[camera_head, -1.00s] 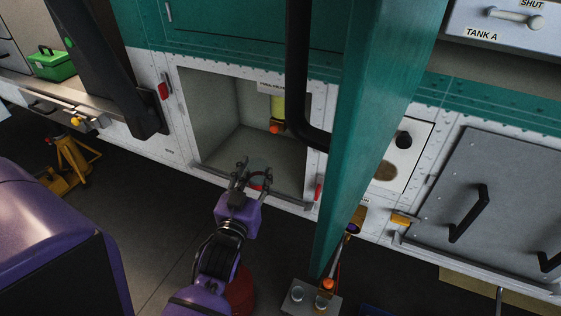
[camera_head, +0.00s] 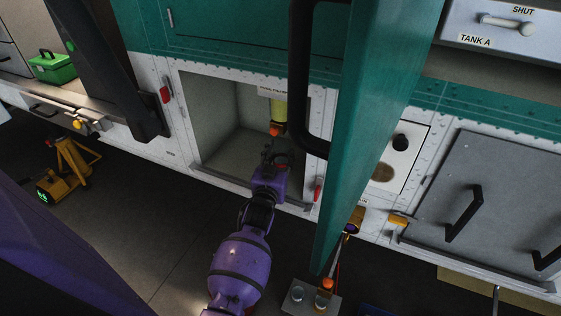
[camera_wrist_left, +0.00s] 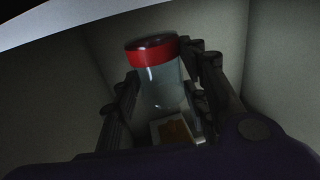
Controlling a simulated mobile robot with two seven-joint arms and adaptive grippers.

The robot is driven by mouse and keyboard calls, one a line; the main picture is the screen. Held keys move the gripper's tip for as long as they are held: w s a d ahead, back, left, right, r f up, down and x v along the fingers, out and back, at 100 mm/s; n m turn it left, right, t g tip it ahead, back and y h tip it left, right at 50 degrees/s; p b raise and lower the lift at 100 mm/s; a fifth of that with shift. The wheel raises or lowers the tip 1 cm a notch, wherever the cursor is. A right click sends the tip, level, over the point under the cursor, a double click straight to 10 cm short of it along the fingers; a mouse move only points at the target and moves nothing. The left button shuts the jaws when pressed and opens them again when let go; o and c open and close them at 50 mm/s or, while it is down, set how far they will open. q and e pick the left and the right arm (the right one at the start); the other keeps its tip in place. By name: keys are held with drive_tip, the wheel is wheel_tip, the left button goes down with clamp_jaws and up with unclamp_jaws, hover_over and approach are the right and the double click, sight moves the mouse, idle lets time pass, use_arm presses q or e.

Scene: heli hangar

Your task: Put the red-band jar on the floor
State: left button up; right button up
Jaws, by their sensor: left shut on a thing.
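The red-band jar is a clear jar with a red band at its top, and in the left wrist view the jar (camera_wrist_left: 162,85) stands between my left gripper's fingers (camera_wrist_left: 165,95). In the head view my left gripper (camera_head: 274,157) is at the lower right of an open wall compartment (camera_head: 223,130), shut on the jar. Only a bit of the jar's red band (camera_head: 282,166) shows there, the rest being hidden by the gripper. The dark floor (camera_head: 165,235) lies below the compartment. My right gripper is not in view.
A yellow cylinder with an orange end (camera_head: 279,112) hangs in the compartment just above my gripper. A teal panel (camera_head: 370,130) with a black handle stands close on the right. A small tray (camera_head: 308,299) with jars is low in front. Floor at left is open beside a yellow jack (camera_head: 68,170).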

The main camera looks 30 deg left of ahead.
use_arm(q)
wheel_tip(320, 180, down, 2)
drive_tip(key=shift+w+f, duration=0.25)
drive_tip(key=shift+f, duration=0.1)
